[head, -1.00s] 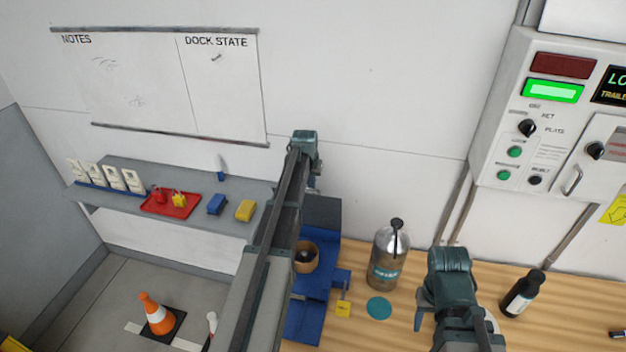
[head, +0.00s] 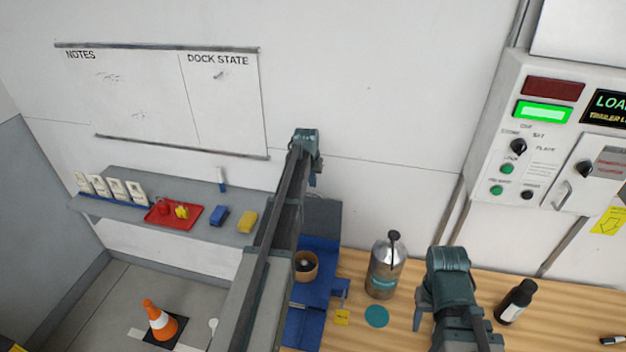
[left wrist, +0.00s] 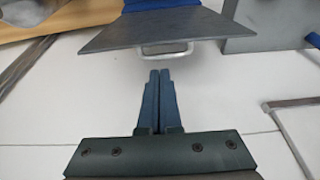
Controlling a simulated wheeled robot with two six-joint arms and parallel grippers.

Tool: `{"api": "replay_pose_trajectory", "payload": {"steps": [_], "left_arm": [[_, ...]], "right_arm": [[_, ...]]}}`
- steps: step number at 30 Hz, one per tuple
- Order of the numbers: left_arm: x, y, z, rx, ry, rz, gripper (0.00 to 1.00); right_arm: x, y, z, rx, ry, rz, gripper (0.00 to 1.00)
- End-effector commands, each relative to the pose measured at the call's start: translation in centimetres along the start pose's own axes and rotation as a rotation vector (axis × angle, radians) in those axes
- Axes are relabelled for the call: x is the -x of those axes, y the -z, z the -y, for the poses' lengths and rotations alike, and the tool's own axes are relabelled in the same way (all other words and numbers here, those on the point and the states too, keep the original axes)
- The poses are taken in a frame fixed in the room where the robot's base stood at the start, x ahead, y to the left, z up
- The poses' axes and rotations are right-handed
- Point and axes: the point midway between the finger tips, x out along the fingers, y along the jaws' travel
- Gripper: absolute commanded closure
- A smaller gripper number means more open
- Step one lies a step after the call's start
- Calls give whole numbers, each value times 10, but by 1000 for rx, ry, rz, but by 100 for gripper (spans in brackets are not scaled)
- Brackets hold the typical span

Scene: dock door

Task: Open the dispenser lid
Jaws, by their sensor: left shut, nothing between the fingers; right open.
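The dispenser appears to be the blue unit (head: 318,257) at the left end of the wooden bench, with a dark grey sloped lid (head: 322,212) at its back. In the left wrist view the lid is a grey plate (left wrist: 155,30) with a pale loop handle (left wrist: 165,50) on its edge. My left gripper (head: 314,180) is shut and empty; its fingertips (left wrist: 158,73) point at the handle, with a visible gap. The arm hides part of the dispenser. My right gripper (head: 422,312) is open over the bench, its fingers mostly hidden by its own body.
A roll (head: 305,265) sits on the blue unit. A metal bottle (head: 385,272), a teal disc (head: 376,316) and a dark bottle (head: 514,303) stand or lie on the bench. A grey shelf (head: 140,208) holds small items at left.

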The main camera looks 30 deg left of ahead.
Motion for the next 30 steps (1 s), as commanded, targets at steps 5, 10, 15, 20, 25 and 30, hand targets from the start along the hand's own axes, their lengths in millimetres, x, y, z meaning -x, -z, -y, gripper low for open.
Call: {"api": "replay_pose_trajectory", "payload": {"steps": [5, 10, 15, 20, 25, 30], "left_arm": [[35, -4, 0, 0, 0, 0, 100], [44, -6, 0, 0, 0, 0, 100], [44, -6, 0, 0, 0, 0, 100], [43, -8, -1, -1, 0, 1, 100], [29, -41, -41, -49, -11, 30, 100], [6, -126, -126, -168, -26, 106, 100]], "right_arm": [[32, -2, -3, 2, 0, 1, 50], [40, -3, -4, 3, 0, 2, 50], [39, -2, -4, 3, 0, 2, 50], [38, -2, -4, 3, 0, 2, 50], [17, -1, -2, 4, 0, 1, 50], [-27, 2, 2, 5, -1, 1, 50]]}}
